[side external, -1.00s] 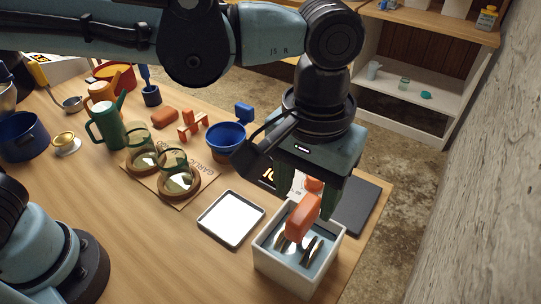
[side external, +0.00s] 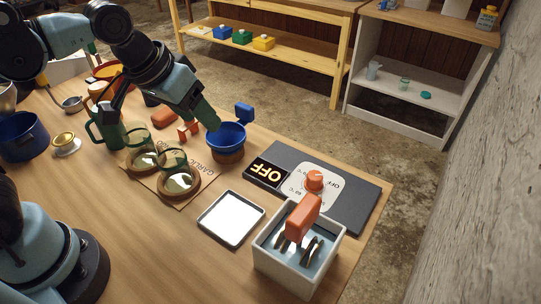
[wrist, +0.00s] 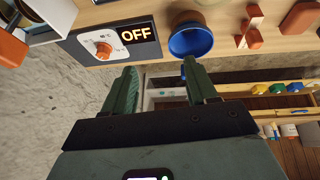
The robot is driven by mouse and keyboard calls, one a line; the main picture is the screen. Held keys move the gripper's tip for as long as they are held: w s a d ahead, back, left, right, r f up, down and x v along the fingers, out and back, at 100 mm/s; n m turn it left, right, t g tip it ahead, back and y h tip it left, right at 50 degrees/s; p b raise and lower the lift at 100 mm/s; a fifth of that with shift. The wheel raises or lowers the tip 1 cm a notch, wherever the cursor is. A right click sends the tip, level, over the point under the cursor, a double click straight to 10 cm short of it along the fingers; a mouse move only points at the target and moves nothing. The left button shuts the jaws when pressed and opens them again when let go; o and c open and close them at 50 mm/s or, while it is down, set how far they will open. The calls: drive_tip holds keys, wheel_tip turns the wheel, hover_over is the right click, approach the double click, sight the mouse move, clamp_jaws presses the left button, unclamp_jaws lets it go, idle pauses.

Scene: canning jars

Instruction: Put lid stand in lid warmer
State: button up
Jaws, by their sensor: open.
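The lid stand (side external: 302,217), with an orange handle and several dark round lids below it, stands inside the white box-shaped lid warmer (side external: 285,273). Its handle rises above the rim, and its base is down in the bluish water. In the wrist view the orange handle (wrist: 12,48) shows at the upper left edge, beside the wall of the lid warmer (wrist: 55,12). My gripper (side external: 208,115) is open and empty, up and away from the lid warmer, over the area by the blue funnel. Its two green fingers (wrist: 161,72) are spread apart in the wrist view.
A dark control panel (side external: 350,205) with an orange knob reads OFF behind the warmer. A white tray (side external: 231,218) lies to its left. The blue funnel (side external: 226,138), jars on a board (side external: 190,200) and a green pitcher (side external: 108,128) stand farther left.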

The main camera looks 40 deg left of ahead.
drive_tip(key=s+a+f+t+y, duration=0.1)
drive_tip(key=s+a+f+t, duration=0.1)
drive_tip(key=a, duration=0.5)
drive_tip(key=shift+f, duration=0.55)
drive_tip(key=shift+o, duration=0.3)
drive_tip(key=shift+d, duration=0.1)
